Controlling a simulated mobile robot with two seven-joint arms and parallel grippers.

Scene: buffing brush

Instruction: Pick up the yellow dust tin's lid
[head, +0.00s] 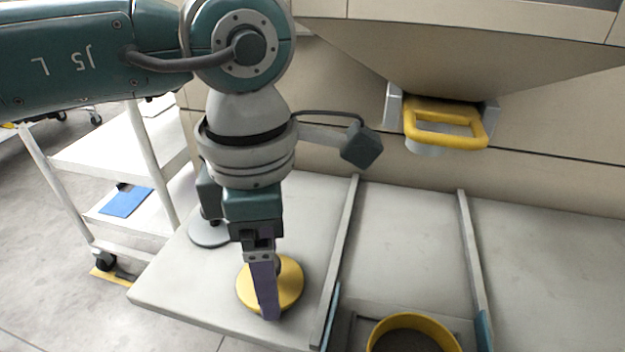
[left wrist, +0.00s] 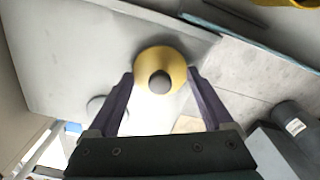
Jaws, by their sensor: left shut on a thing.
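The yellow lid (head: 291,284) is a round disc with a grey knob, at the left part of the pale bench. My left gripper (head: 268,308) points down over it, with one purple finger in front of the lid. In the left wrist view the lid (left wrist: 147,62) sits between the two fingertips of my left gripper (left wrist: 160,78), which are shut on its rim at opposite sides. I cannot tell whether the lid touches the bench. The open yellow tin (head: 379,325) stands at the bottom edge, dark inside and partly cut off. My right gripper is not in view.
A pale round disc (head: 207,234) lies behind my left gripper. Raised rails (head: 340,265) and (head: 472,260) divide the bench (head: 180,295). A yellow handle (head: 480,130) juts from the wall above. A white cart (head: 100,150) with a blue item stands left. The right bench is clear.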

